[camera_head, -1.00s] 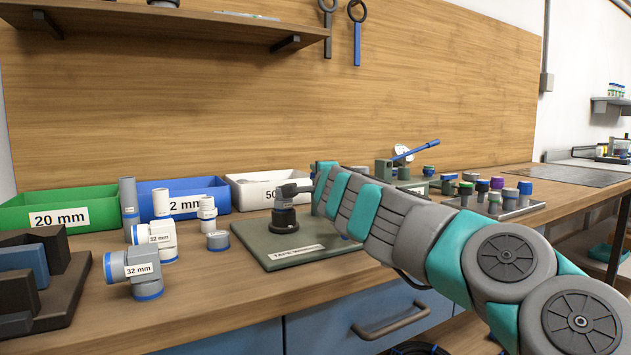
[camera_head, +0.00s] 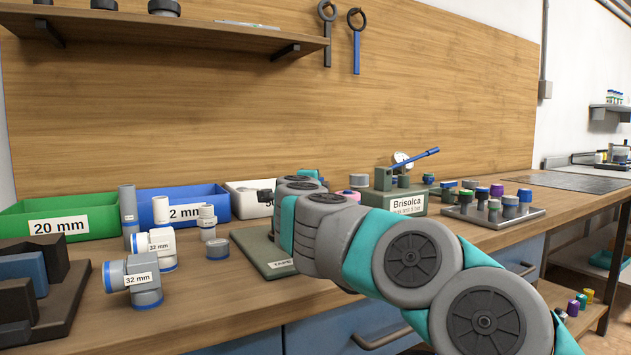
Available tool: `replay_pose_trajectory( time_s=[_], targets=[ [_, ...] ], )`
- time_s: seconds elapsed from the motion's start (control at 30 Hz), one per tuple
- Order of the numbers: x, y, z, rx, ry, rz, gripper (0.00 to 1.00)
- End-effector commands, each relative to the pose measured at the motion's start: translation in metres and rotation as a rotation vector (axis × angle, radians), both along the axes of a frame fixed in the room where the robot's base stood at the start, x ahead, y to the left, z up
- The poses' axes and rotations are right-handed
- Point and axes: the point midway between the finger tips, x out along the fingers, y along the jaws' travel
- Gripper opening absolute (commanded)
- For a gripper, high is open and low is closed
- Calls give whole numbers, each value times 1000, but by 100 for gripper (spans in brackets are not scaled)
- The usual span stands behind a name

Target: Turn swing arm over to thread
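The green tape station plate (camera_head: 262,250) lies on the workbench with a partly covered "TAPE" label. My arm stretches across the plate from the lower right and hides its right part. The swing arm cannot be made out; the dark post seen earlier on the plate is now behind my arm. My gripper's fingers are hidden behind my own arm links, so I cannot see whether they touch anything.
Green (camera_head: 60,213), blue (camera_head: 183,205) and white (camera_head: 248,200) bins line the back. The Brisolca press (camera_head: 402,195) and a fittings tray (camera_head: 492,213) are to the right.

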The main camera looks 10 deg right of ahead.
Motion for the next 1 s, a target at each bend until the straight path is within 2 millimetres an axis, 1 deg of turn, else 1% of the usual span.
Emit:
replay_pose_trajectory(
  time_s=[0.53,0.57,0.63,0.67,1.0],
  targets=[
    [0,0,-2,2,3,-13,0],
    [0,0,-2,2,3,-13,21],
    [0,0,-2,1,4,-13,29],
    [0,0,-2,1,3,-13,30],
    [-2,1,-1,1,2,-12,30]
  ],
)
